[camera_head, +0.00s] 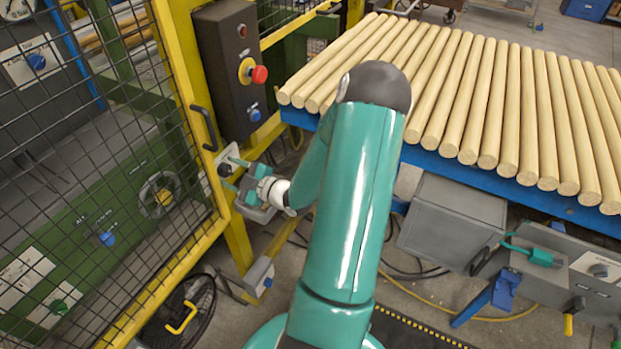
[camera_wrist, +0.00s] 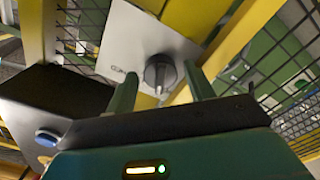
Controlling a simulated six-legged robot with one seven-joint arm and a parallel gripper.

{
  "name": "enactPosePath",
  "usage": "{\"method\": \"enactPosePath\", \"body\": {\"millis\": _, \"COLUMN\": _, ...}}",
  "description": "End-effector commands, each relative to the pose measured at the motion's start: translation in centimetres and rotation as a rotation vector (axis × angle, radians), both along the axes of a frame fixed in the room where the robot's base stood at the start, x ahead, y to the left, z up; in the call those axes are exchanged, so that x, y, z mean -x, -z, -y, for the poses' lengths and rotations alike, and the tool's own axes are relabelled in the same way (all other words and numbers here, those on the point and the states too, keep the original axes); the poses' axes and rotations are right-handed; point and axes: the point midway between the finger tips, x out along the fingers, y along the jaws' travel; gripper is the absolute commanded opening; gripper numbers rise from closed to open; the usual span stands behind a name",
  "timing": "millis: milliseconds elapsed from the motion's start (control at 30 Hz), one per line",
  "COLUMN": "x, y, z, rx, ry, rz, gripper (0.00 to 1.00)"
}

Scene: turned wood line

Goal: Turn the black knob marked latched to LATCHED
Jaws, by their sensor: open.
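The black knob (camera_wrist: 160,72) sits on a light grey plate (camera_wrist: 135,38) fixed to a yellow post. A small dark label shows on the plate left of the knob, too small to read. A pale mark shows low on the knob; I cannot tell which setting it points to. My gripper (camera_wrist: 161,74) is open, with one green finger on each side of the knob in the wrist view. I cannot tell whether the fingers reach around it or touch it. In the head view my gripper (camera_head: 232,174) is at the plate on the yellow gate post, partly hiding the knob.
A black handle (camera_head: 205,128) is on the yellow mesh gate (camera_head: 110,150) close by. A dark control box with a red emergency button (camera_head: 259,74) and a blue button (camera_head: 255,115) stands above my gripper. Wooden rods (camera_head: 470,95) lie on a blue-edged table at right.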

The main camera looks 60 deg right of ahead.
Motion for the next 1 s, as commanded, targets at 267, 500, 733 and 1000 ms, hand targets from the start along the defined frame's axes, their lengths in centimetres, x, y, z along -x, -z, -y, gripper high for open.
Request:
{"method": "enactPosePath", "body": {"millis": 267, "x": 0.1, "y": 0.0, "z": -0.1, "rx": 0.269, "ry": -0.002, "rz": 0.007, "gripper": 0.59}}
{"method": "enactPosePath", "body": {"millis": 500, "x": 4.5, "y": 0.0, "z": 0.2, "rx": 0.279, "ry": 0.001, "rz": 0.005, "gripper": 0.59}}
{"method": "enactPosePath", "body": {"millis": 733, "x": 8.6, "y": 0.0, "z": 0.4, "rx": 0.278, "ry": 0.002, "rz": 0.006, "gripper": 0.59}}
{"method": "enactPosePath", "body": {"millis": 1000, "x": 13.0, "y": 0.0, "z": 0.5, "rx": 0.277, "ry": 0.002, "rz": 0.006, "gripper": 0.59}}
